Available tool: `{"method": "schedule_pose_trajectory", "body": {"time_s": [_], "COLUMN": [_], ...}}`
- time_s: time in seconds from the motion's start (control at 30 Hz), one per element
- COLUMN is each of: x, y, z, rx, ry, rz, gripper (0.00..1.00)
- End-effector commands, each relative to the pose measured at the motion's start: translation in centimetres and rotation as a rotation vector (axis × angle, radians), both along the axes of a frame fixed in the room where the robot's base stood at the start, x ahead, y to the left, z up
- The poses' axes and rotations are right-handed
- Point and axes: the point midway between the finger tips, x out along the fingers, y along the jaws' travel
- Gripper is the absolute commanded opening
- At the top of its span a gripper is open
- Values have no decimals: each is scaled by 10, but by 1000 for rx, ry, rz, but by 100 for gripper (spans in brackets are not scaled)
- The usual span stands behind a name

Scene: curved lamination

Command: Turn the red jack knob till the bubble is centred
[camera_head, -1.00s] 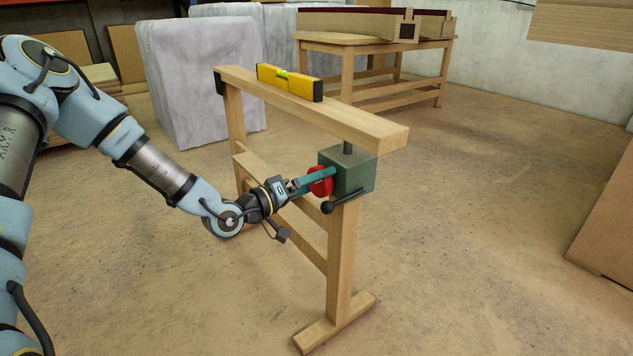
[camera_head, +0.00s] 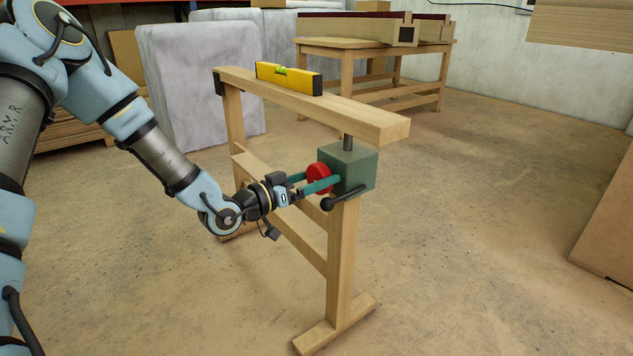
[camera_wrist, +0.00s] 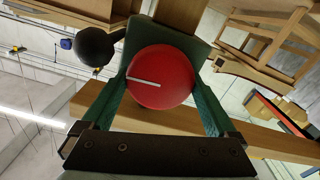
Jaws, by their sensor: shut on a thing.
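The red jack knob (camera_head: 317,180) is on the face of the green jack box (camera_head: 358,172), on the near leg of a wooden trestle. My gripper (camera_wrist: 160,82) is shut on the knob, one teal finger on each side. In the wrist view the round knob (camera_wrist: 165,95) faces me, its white line running from centre toward the left. A yellow spirit level (camera_head: 300,82) lies on the trestle's top beam (camera_head: 350,110). Its green vial (camera_head: 281,70) shows, but the bubble is too small to place. A dark rod (camera_head: 347,142) joins jack and beam.
A black-knobbed lever (camera_head: 340,198) sticks out of the jack beside my gripper. A wooden table (camera_head: 345,46) with curved pieces and a wrapped pale block (camera_head: 200,80) stand behind. The floor to the right is open up to a leaning board (camera_head: 605,210).

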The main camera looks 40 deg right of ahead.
Motion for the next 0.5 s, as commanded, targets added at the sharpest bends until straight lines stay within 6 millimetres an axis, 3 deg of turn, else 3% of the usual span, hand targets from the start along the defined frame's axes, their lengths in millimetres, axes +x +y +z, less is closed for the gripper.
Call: {"method": "schedule_pose_trajectory", "body": {"time_s": [0.5], "x": [0], "y": [1], "z": [0], "rx": [-1], "ry": [-57], "rz": [1], "gripper": [38]}}
